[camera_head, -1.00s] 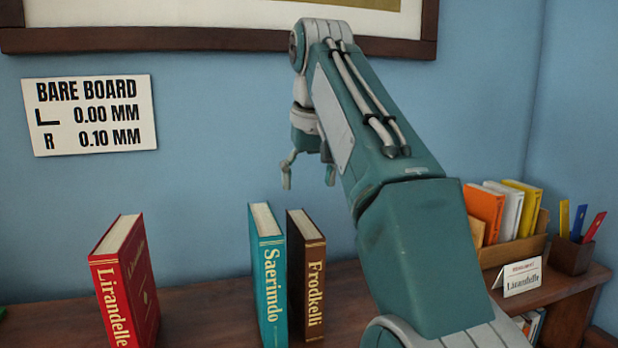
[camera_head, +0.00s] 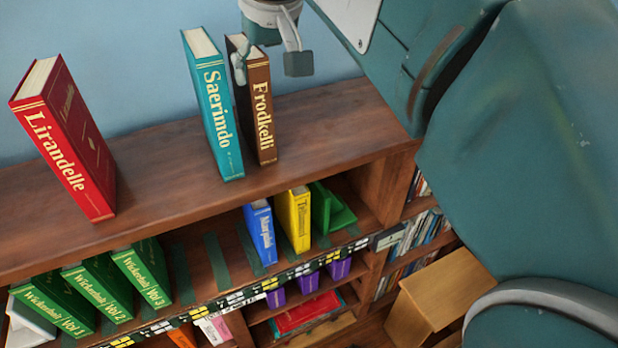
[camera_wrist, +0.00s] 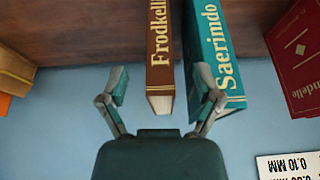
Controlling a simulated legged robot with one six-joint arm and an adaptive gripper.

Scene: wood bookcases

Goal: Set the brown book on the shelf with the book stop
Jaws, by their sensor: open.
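The brown book "Frodkelli" (camera_head: 262,115) stands upright on the bookcase's top board, just right of the teal book "Saerimdo" (camera_head: 215,110). My gripper (camera_head: 269,68) is open at the top of the brown book. In the wrist view the brown book (camera_wrist: 160,50) lies between the two spread fingers of my gripper (camera_wrist: 162,85); the right finger overlaps the teal book (camera_wrist: 212,50). I cannot tell whether either finger touches a book. A green angled piece (camera_head: 338,212), which looks like a book stop, sits on the shelf below, right of a yellow book (camera_head: 295,218).
A red book "Lirandelle" (camera_head: 75,140) stands on the left of the top board (camera_head: 160,170). Below, a blue book (camera_head: 260,232) stands by the yellow one, with several green books (camera_head: 145,270) farther left. Dark strips mark the shelf gap between. A wooden box (camera_head: 440,290) is at lower right.

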